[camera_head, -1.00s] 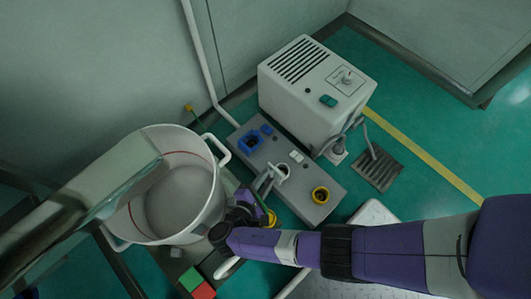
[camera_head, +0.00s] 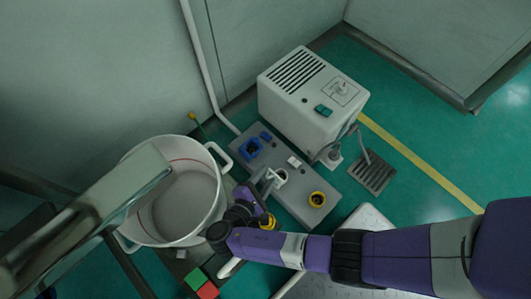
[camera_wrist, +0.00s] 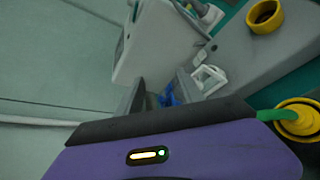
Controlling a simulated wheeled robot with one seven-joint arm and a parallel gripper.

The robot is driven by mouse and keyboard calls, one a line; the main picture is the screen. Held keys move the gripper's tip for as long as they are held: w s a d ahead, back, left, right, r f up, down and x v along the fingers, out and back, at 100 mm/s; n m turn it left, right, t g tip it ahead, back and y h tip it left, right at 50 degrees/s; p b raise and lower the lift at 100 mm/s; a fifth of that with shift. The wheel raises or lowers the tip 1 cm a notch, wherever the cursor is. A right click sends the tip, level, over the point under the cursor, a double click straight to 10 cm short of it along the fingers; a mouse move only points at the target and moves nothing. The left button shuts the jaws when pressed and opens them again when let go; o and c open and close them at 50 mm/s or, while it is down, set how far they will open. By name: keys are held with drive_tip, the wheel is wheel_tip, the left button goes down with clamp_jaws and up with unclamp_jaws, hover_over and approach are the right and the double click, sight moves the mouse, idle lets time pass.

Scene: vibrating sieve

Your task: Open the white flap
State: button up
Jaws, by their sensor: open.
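A small white socket piece (camera_head: 282,176), which looks like the one with the white flap, sits on the grey panel (camera_head: 298,203) in the head view. It also shows in the wrist view (camera_wrist: 209,80), just right of the right finger, with a dark opening. I cannot tell how far its flap is raised. My gripper (camera_head: 266,180) is over the panel, close to the left side of this piece. In the wrist view my gripper (camera_wrist: 161,92) is open, with blue socket parts (camera_wrist: 168,97) seen beyond the gap. No grip on the white piece is visible.
A blue socket (camera_head: 250,148), a white switch (camera_head: 294,161) and a yellow ring (camera_head: 317,199) are on the panel. A white box (camera_head: 310,100) stands behind it. A large white pot (camera_head: 180,235) is left of my gripper. Green floor lies beyond.

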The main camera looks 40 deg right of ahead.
wheel_tip(320, 180, up, 11)
drive_tip(key=p, duration=0.5)
drive_tip(key=shift+r, duration=0.1)
